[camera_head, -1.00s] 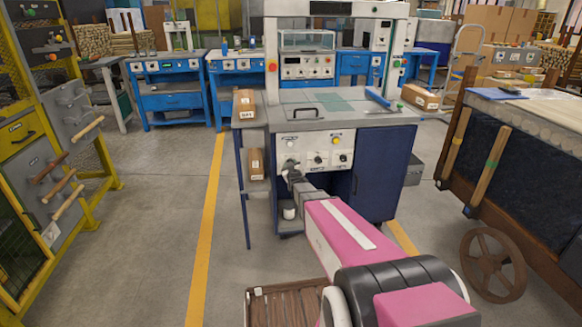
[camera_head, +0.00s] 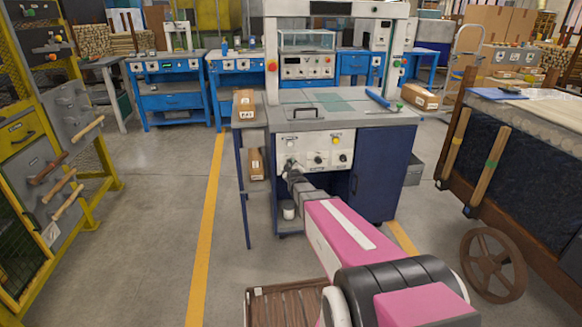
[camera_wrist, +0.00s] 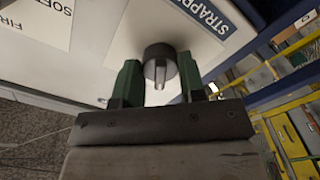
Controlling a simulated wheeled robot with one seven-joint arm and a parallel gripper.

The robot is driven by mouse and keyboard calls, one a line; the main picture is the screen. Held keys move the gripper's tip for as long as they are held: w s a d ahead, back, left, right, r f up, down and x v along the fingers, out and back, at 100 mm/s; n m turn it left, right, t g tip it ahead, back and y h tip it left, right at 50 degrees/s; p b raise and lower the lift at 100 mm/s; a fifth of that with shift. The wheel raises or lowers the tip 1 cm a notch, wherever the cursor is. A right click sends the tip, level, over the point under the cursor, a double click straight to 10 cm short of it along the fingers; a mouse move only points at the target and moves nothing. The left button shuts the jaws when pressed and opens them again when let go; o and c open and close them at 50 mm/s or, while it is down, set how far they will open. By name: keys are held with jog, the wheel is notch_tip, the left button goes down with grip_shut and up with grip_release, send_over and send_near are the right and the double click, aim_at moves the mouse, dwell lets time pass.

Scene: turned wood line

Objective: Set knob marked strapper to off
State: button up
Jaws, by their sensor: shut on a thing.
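The knob (camera_wrist: 159,62) is dark and round with a pale pointer bar, on a white panel beside a label reading "STRAPP...", in the wrist view. The label (camera_wrist: 207,12) is partly cut off at the top edge. My gripper (camera_wrist: 159,85) has a green finger on each side of this knob and is shut on it. In the head view my gripper (camera_head: 291,168) is at the left of the white control panel (camera_head: 312,143), and my arm hides the knob. Which way the knob points relative to an off mark cannot be told.
The panel has other dark knobs (camera_head: 343,158) to the right. The grey worktop (camera_head: 350,118) above it carries a blue bar (camera_head: 377,98). Boxes (camera_head: 245,103) sit at the left. A dark bench with a brown wheel (camera_head: 493,264) stands right.

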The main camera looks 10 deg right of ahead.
jog(key=o, duration=0.9)
jog(key=shift+s, duration=0.1)
jog(key=s, duration=1)
jog(key=shift+s, duration=0.35)
jog(key=s+f+m+g, duration=0.1)
jog(key=s+m+g, duration=0.2)
jog(key=s+g, duration=0.3)
jog(key=s+f+m+g, duration=0.1)
jog(key=s+m+g, duration=0.2)
jog(key=s+g, duration=0.3)
jog(key=s+f+m+g, duration=0.2)
jog(key=s+g, duration=0.4)
jog(key=s, duration=0.8)
jog(key=shift+m, duration=0.4)
